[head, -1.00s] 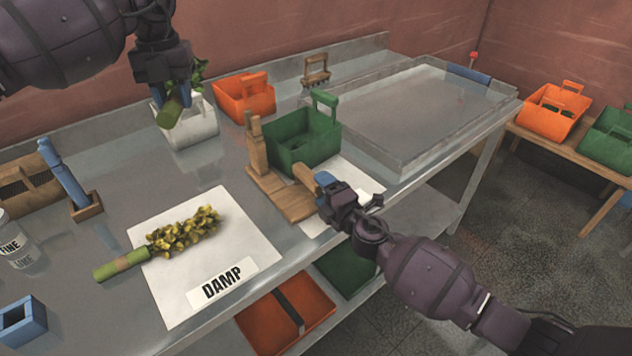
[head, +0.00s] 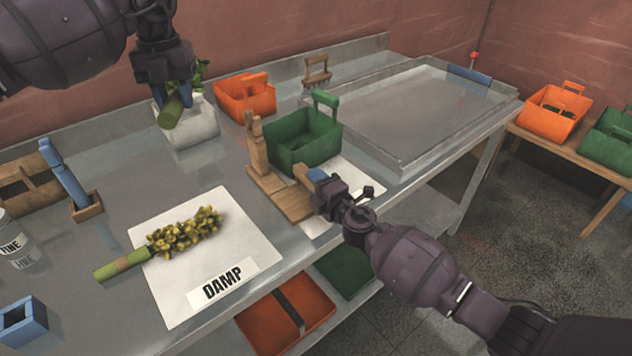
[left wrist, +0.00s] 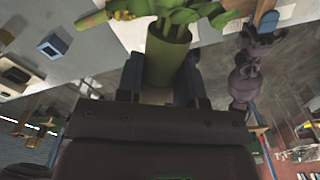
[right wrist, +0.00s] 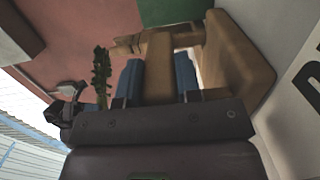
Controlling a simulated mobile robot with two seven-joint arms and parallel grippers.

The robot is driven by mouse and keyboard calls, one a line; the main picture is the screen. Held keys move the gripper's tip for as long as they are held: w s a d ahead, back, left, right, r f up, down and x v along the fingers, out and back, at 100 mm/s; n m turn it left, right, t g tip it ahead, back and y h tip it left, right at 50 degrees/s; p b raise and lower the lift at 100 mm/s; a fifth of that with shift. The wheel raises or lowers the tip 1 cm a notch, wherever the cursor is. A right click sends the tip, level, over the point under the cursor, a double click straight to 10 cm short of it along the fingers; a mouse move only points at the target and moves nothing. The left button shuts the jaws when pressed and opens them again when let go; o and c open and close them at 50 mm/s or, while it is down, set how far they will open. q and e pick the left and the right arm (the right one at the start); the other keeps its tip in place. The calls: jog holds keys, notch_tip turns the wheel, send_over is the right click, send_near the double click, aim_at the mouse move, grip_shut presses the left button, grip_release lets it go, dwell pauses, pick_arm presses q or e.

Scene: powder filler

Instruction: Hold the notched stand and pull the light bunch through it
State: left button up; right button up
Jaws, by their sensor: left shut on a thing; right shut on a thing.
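The wooden notched stand (head: 284,200) stands on the metal bench, with one upright at its far end and one at its near end. My right gripper (head: 318,180) is shut on the near upright; the right wrist view shows this wooden post (right wrist: 158,68) between the blue fingers. My left gripper (head: 168,98) is shut on the green stem of a leafy bunch (head: 182,100), held up in the air left of the stand. The left wrist view shows the stem (left wrist: 167,55) between the fingers.
A green carrier box (head: 303,140) stands right behind the stand. An orange carrier (head: 245,97) and a white carrier (head: 190,125) stand farther back. A blue-handled tool (head: 70,180) and a jar (head: 15,240) are at left. A shallow clear tray (head: 420,110) covers the right side.

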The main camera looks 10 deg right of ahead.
dwell(0.3)
pick_arm(q)
jog(key=shift+d+r, duration=0.15)
jog(key=shift+d, duration=0.1)
jog(key=w+d+f+m, duration=0.2)
jog(key=w+d+f, duration=0.15)
jog(key=d, duration=0.55)
jog(key=w+a+f+m, duration=0.2)
jog(key=w+f+m, duration=0.1)
jog(key=w+m, duration=0.4)
jog(key=shift+a+f+m, duration=0.15)
jog(key=shift+f+m, duration=0.2)
jog(key=shift+m, duration=1.45)
jog(key=shift+s, duration=0.1)
